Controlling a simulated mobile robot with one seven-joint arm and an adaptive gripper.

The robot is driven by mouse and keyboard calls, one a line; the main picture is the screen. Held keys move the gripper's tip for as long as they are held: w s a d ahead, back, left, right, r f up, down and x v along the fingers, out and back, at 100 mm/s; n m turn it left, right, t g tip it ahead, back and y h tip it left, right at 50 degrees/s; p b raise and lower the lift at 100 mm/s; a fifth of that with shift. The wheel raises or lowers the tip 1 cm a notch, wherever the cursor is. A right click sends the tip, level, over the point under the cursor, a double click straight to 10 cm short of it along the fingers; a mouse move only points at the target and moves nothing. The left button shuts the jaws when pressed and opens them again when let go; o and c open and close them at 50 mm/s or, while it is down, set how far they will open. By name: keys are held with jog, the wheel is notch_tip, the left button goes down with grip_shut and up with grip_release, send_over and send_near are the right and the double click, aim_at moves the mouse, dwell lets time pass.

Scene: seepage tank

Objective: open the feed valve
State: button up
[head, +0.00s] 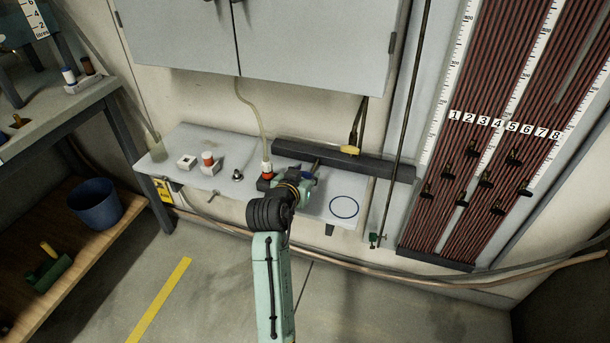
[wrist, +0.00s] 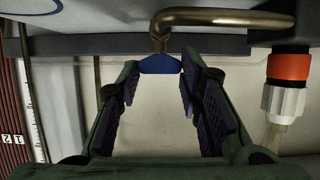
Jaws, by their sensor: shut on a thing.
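My gripper (wrist: 160,74) shows in the wrist view with its two dark fingers on either side of a blue handle (wrist: 160,64). The fingertips meet the handle's two ends, so the gripper is shut on it. The handle sits at the end of a bent brass stem (wrist: 225,17). The stem runs towards a red collar (wrist: 289,64) with a white hose fitting (wrist: 284,101). In the head view my gripper (head: 304,183) is at the wall shelf, just right of the red and white fitting (head: 266,171). There the blue handle is hidden behind my arm.
A thin vertical rod (head: 400,120) and the numbered tube board (head: 500,125) stand at right. A bench (head: 105,115) stands at left.

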jog(key=shift+d+r+n+y+p, duration=0.15)
jog(key=shift+n+y+p, duration=0.15)
jog(key=shift+y+p, duration=0.15)
jog(key=shift+d+n+y+p, duration=0.15)
jog(key=shift+n+y+p, duration=0.5)
jog(key=shift+p, duration=0.1)
jog(key=n+y+p, duration=0.2)
jog(key=y, duration=0.1)
jog(key=shift+d+n+t, duration=0.25)
jog(key=shift+t, duration=0.05)
jog(key=n+y, duration=0.3)
jog(key=n+g+y, duration=0.1)
jog(key=y, duration=0.1)
jog(key=shift+w+d+f, duration=0.15)
jog(key=shift+d+f, duration=0.05)
jog(key=shift+d, duration=0.1)
jog(key=n+g+y+b, duration=0.1)
jog(key=n, duration=0.1)
jog(key=n+g+y+b, duration=0.3)
jog(key=n+y, duration=0.1)
jog(key=shift+w+d+f+b, duration=0.15)
jog(key=shift+w+d+b, duration=0.1)
jog(key=shift+b, duration=0.15)
jog(key=n+g+y+b, duration=0.1)
jog(key=n+g+b, duration=0.2)
jog(key=shift+w+g+y, duration=0.15)
jog(key=shift+g+y, duration=0.15)
jog(key=shift+w+n+g+b, duration=0.1)
jog(key=shift+n+g+b, duration=0.7)
jog(key=shift+g+b, duration=0.1)
